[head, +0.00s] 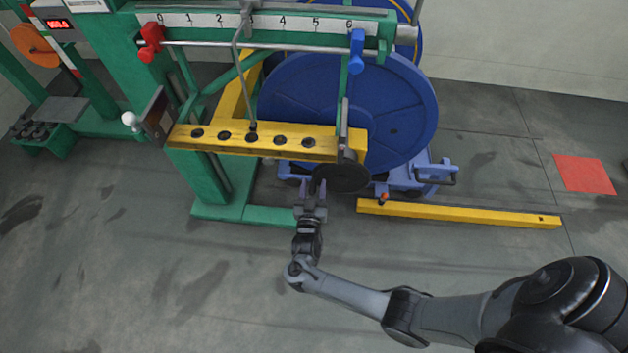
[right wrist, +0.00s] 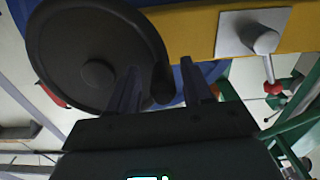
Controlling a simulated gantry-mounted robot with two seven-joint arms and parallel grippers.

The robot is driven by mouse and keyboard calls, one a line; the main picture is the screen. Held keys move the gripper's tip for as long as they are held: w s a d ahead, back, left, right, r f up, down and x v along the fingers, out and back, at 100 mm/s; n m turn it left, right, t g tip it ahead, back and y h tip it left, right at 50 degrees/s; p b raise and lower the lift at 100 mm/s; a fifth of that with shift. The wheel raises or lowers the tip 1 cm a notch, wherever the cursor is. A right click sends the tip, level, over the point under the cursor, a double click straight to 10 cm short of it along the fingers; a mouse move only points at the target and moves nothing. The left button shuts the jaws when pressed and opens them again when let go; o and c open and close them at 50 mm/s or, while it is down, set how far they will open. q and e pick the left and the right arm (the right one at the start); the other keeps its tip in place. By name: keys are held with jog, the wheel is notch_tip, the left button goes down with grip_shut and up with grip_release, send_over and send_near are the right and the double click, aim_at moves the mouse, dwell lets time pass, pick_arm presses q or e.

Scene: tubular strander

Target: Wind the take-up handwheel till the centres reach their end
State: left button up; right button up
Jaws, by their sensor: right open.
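The dark handwheel (head: 340,178) sits at the right end of the yellow beam, in front of the large blue reel (head: 330,105). It fills the upper left of the right wrist view (right wrist: 95,60), with a dark handle (right wrist: 162,85) at its rim. My right gripper (head: 312,190) is at the wheel's lower left edge. Its fingers (right wrist: 162,92) are apart, with the handle appearing between them; contact cannot be told. The reel hides the centres. My left gripper is not in view.
The yellow beam (head: 290,144) has a row of holes and a grey rod. Above it is a numbered scale (head: 265,21) with a red clamp (head: 151,38) and a blue clamp (head: 356,50). A yellow floor rail (head: 460,214) lies right. A red mat (head: 585,174) lies beyond; the front floor is clear.

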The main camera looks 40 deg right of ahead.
jog(key=shift+w+a, duration=0.1)
jog(key=shift+w, duration=0.1)
grip_shut()
dwell(0.3)
